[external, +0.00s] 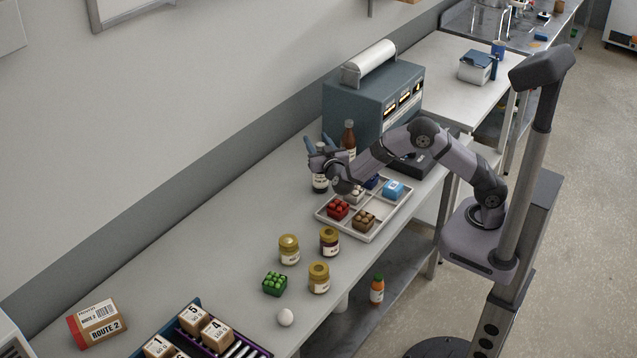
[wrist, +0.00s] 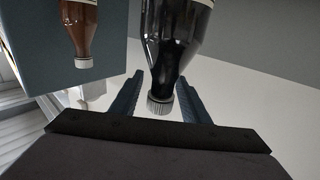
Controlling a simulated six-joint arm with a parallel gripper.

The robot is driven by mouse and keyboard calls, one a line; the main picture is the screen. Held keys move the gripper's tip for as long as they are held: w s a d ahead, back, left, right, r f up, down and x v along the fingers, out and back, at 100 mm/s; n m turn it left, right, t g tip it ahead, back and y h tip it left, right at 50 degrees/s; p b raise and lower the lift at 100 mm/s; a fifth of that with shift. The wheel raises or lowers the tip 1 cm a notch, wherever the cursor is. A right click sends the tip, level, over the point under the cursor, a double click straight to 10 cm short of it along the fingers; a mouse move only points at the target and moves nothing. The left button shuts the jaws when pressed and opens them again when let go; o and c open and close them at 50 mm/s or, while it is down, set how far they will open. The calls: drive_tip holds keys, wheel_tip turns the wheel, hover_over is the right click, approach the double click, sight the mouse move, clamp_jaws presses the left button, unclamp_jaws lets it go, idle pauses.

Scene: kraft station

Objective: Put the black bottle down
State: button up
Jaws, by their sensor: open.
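The black bottle (external: 320,182) stands upright on the counter, just left of the divided tray, with its upper part hidden behind my gripper (external: 318,147). My gripper is open, its blue fingers apart at the level of the bottle's top. In the wrist view the black bottle (wrist: 172,45) appears upside down, with its grey ribbed cap (wrist: 160,105) between the two open fingers. Gaps show between the fingers and the neck, so the bottle is not clamped. The wrist view cuts off the bottle's base.
A brown bottle (external: 349,138) stands close behind, also in the wrist view (wrist: 80,28), before the blue-grey machine (external: 365,105). The divided tray (external: 375,235) holds several small coloured cartons. Several jars (external: 289,250) stand nearer. Bare counter (external: 225,240) lies to the left.

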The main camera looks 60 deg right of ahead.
drive_tip(key=b+v, duration=0.4)
drive_tip(key=v, duration=0.8)
drive_tip(key=shift+w, duration=0.1)
drive_tip(key=w+a+n+y+p, duration=0.15)
drive_tip(key=w+n+y, duration=0.25)
drive_tip(key=y, duration=0.4)
drive_tip(key=s+d+f+n+g+y+p, duration=0.1)
drive_tip(key=s+d+f+g, duration=0.3)
drive_tip(key=s, duration=0.7)
drive_tip(key=s+d+f+n+g, duration=0.1)
drive_tip(key=s+d+f+g, duration=0.3)
drive_tip(key=s, duration=0.7)
drive_tip(key=s+d+f+n+g+y+p, duration=0.1)
drive_tip(key=s+d+f+g, duration=0.4)
drive_tip(key=s, duration=0.6)
drive_tip(key=shift+s+d+g+y+p, duration=0.3)
drive_tip(key=shift+d+g, duration=0.45)
drive_tip(key=shift+g, duration=0.05)
